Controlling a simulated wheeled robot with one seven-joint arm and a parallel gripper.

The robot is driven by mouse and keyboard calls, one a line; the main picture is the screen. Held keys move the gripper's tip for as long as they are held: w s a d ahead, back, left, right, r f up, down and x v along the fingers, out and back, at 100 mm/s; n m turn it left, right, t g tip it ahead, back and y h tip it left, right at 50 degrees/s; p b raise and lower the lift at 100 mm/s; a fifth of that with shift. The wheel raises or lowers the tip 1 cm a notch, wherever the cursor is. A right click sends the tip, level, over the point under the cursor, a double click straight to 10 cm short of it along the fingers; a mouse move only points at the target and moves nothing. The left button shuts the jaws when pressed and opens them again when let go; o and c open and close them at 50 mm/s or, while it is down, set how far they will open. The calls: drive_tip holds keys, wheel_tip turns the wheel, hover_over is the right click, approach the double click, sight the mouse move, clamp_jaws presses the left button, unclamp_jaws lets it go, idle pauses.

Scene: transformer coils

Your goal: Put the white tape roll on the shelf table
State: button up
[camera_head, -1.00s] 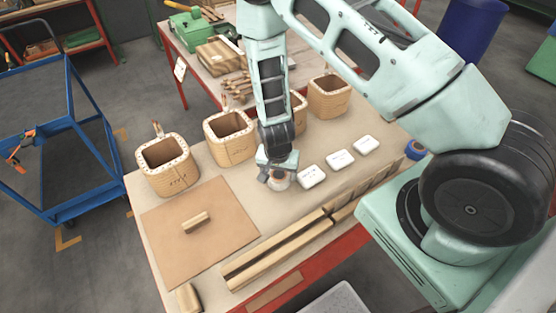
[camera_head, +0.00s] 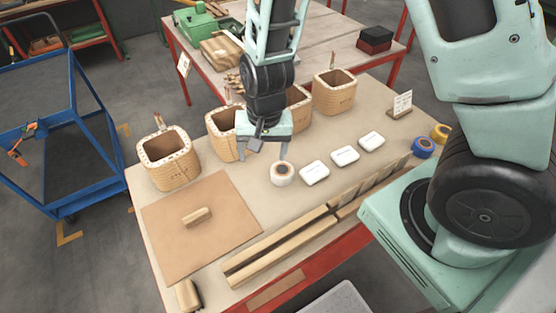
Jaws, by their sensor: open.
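The white tape roll (camera_head: 282,174) lies flat on the near worktable (camera_head: 240,270), left of the white boxes, with its brown core facing up. My gripper (camera_head: 268,152) is open and empty, pointing down above and slightly behind the roll. The jaws look apart from the roll. Nothing in view is clearly marked as the shelf table; a second table (camera_head: 320,48) with red legs stands behind the near one.
White boxes (camera_head: 343,156) stand right of the roll. Wooden coil formers (camera_head: 168,157) line the back, two partly hidden by my arm. Blue tape (camera_head: 423,148) and yellow tape (camera_head: 440,133) lie at the right. A blue cart (camera_head: 70,130) stands left. Wooden bars (camera_head: 278,247) lie in front.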

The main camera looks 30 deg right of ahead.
drive_tip(key=s+a+r+n, duration=0.3)
drive_tip(key=s+r+n, duration=0.3)
drive_tip(key=s+r, duration=0.1)
drive_tip(key=s+a+r+n, duration=0.2)
drive_tip(key=s+r+n, duration=0.5)
drive_tip(key=s+r, duration=0.1)
drive_tip(key=shift+s+a+r+g, duration=0.3)
drive_tip(key=shift+s+a+g, duration=0.1)
drive_tip(key=shift+s, duration=0.5)
wheel_tip(320, 180, down, 3)
drive_tip(key=b, duration=0.3)
drive_tip(key=shift+f, duration=0.2)
